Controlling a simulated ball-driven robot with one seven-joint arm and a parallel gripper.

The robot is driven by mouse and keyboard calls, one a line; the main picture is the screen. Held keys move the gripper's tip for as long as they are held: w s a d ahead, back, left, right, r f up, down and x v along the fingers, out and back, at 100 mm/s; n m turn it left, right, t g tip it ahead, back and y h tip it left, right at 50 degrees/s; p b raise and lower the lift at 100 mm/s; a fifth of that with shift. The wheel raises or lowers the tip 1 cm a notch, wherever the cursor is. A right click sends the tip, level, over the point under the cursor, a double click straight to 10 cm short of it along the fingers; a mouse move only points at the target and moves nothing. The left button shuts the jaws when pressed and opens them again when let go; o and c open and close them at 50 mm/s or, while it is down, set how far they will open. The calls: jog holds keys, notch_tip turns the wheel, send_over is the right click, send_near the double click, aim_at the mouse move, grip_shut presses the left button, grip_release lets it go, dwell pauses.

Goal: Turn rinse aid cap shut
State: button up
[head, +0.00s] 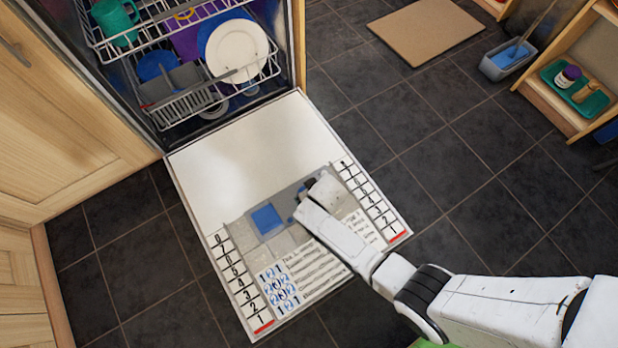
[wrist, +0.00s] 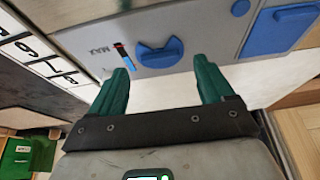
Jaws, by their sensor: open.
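The blue rinse aid cap (wrist: 158,52) sits in a grey dispenser panel (wrist: 205,30) on the open dishwasher door. A raised grip bar crosses the cap. In the wrist view my gripper (wrist: 161,68) is open, its two green fingers to either side of the cap, with nothing held. I cannot tell whether the fingertips touch the panel. Next to the cap are the word MAX and a narrow blue and red gauge (wrist: 122,54). In the head view my gripper (head: 300,208) is over the panel, and the arm hides most of the cap.
A blue flap (head: 266,219) lies left of my gripper in the head view. The dishwasher door (head: 225,150) lies flat, with printed number scales at its sides. Loaded racks (head: 215,85) stand behind.

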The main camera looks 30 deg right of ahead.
jog(key=p+v, duration=0.4)
jog(key=v, duration=0.4)
jog(key=shift+r, duration=0.1)
